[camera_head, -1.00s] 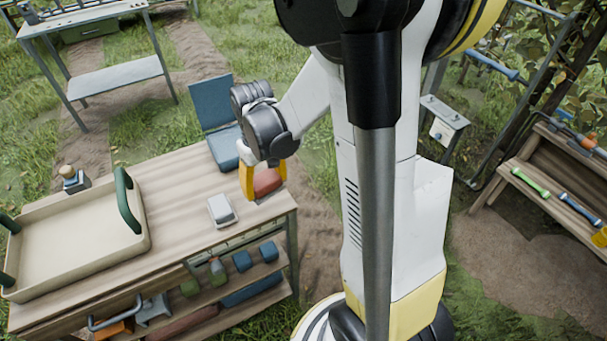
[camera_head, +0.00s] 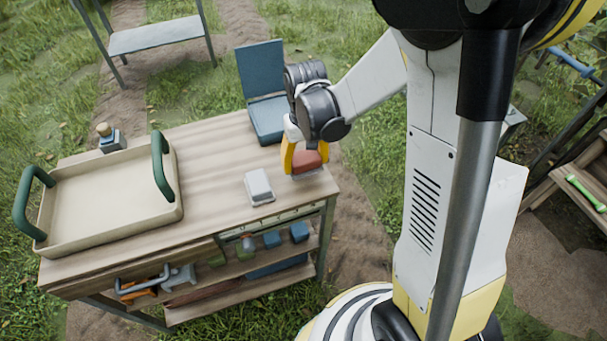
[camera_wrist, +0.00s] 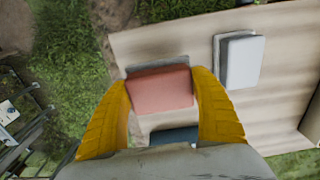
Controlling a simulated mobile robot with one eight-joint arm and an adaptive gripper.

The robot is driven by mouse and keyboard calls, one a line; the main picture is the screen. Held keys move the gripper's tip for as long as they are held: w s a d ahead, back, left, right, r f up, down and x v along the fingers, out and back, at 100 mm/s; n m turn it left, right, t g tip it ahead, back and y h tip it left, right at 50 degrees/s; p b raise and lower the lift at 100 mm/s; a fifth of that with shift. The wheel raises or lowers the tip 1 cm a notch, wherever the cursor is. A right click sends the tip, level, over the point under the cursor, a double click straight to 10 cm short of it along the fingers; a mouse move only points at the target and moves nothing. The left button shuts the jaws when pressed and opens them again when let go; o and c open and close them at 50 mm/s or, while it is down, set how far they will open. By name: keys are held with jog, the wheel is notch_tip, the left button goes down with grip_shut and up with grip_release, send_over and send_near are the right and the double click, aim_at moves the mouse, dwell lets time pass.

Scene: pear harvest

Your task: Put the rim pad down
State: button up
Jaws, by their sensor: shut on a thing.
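The rim pad appears to be the red block (camera_head: 308,159) in my gripper, near the worktable's right end. My gripper (camera_head: 304,163) has its yellow fingers shut on the block's sides. In the wrist view the block (camera_wrist: 160,90) lies between the two fingers (camera_wrist: 160,108). A flat grey plate (camera_wrist: 158,68) shows just beyond the block; I cannot tell whether the block touches it or the tabletop. The wooden worktable (camera_head: 215,165) is below.
A white and grey block (camera_head: 259,185) lies left of my gripper. A blue open case (camera_head: 268,118) stands behind it. A beige tray with green handles (camera_head: 110,190) fills the table's left side. A small knobbed item (camera_head: 110,137) stands behind the tray. Bare wood lies between tray and white block.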

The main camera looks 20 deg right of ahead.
aim_at(303, 172)
jog(key=shift+w+a+f, duration=0.15)
jog(key=shift+a+f, duration=0.05)
jog(key=shift+f+b, duration=0.95)
jog(key=shift+f, duration=0.95)
jog(key=shift+f, duration=0.2)
jog(key=o, duration=1.4)
jog(key=shift+c, duration=0.2)
jog(key=shift+r, duration=0.1)
